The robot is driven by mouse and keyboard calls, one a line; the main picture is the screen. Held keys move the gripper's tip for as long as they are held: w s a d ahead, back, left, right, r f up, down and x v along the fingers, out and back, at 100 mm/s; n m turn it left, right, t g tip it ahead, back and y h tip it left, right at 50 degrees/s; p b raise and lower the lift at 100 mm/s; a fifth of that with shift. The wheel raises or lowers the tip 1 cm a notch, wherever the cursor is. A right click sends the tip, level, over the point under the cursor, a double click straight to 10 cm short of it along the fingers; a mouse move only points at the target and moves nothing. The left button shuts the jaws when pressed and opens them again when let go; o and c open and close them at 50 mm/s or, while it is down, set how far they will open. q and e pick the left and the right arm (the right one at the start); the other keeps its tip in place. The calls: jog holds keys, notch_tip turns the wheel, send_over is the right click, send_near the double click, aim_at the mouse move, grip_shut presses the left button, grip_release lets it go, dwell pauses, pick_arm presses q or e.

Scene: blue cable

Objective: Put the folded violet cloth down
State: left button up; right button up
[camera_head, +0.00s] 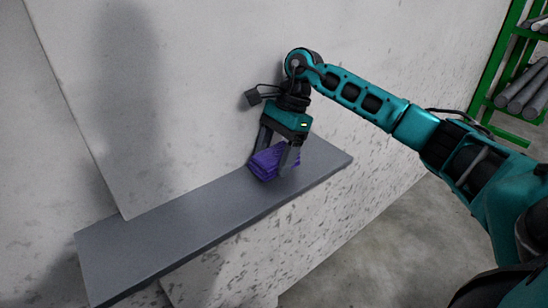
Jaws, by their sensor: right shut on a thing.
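The folded violet cloth (264,165) is a small stacked bundle at the right half of a grey shelf (185,231). My right gripper (272,162) points down over the shelf and is shut on the cloth, with one finger on each side of it. The cloth is at the shelf's surface or very close above it; I cannot tell whether it touches. The fingers hide part of the cloth. My left gripper is not in view.
The shelf is bare to the left of the cloth and for a short stretch to its right. A pale, stained wall (205,85) rises behind it. A green rack (493,62) with grey pipes (523,88) stands at the far right. Concrete floor lies below.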

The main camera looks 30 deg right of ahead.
jog(key=shift+f, duration=0.45)
jog(key=shift+f, duration=0.2)
jog(key=o, duration=0.9)
jog(key=shift+o, duration=0.2)
jog(key=v, duration=1.2)
jog(key=shift+a+r, duration=0.1)
jog(key=shift+r, duration=0.15)
